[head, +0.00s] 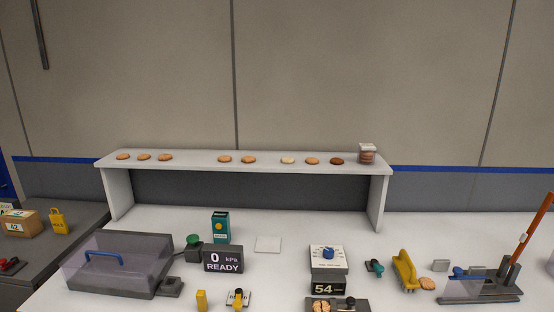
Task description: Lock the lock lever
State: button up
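No part is labelled as the lock lever, and I cannot tell which one it is. Several small levers or knobs show in the head view. A yellow-handled one (238,298) stands on a white plate at the front. A teal-knobbed one (376,267) sits right of the dial box. A red-knobbed one (9,265) is on the side table at far left. A blue knob (459,272) sits behind a clear guard at right, beside a long tilted orange lever (532,229) on a dark base (495,296). My gripper is not in view.
A clear-lidded box (120,264) with a blue handle stands at left. A display (223,260) reads "0 kPa READY". A dial box (327,257) stands above a "54" display. A raised white shelf (200,161) holds several biscuits.

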aim_at(379, 268)
jog(key=i+l+u, duration=0.1)
jog(key=i+u, duration=0.25)
jog(key=i, duration=0.6)
